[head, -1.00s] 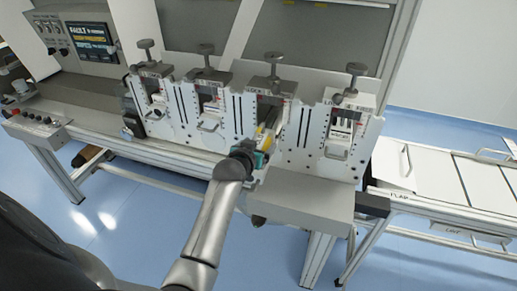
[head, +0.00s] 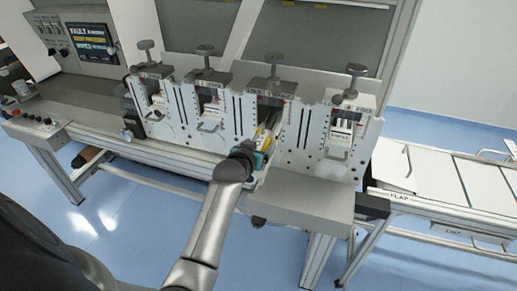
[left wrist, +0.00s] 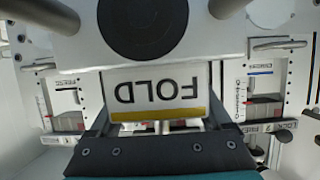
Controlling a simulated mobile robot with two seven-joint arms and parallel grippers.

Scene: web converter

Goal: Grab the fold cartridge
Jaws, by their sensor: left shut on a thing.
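The fold cartridge (left wrist: 155,88) shows in the left wrist view as a pale block with an upside-down FOLD label and a yellow stripe. In the head view it (head: 268,122) is at the third bay from the left, partly hidden by my gripper. My left gripper (head: 262,146) is shut on its near end. In the left wrist view the dark fingers (left wrist: 155,137) meet the cartridge just below the stripe. How far the cartridge sits inside the bay is hard to tell. My right gripper is not in view.
Neighbouring bays hold similar white units, one at the right (head: 342,125) and one at the left (head: 209,105). Knobs on posts (head: 273,60) stand above the bays. A grey block (head: 305,200) juts out below. A control panel (head: 88,40) is at the far left.

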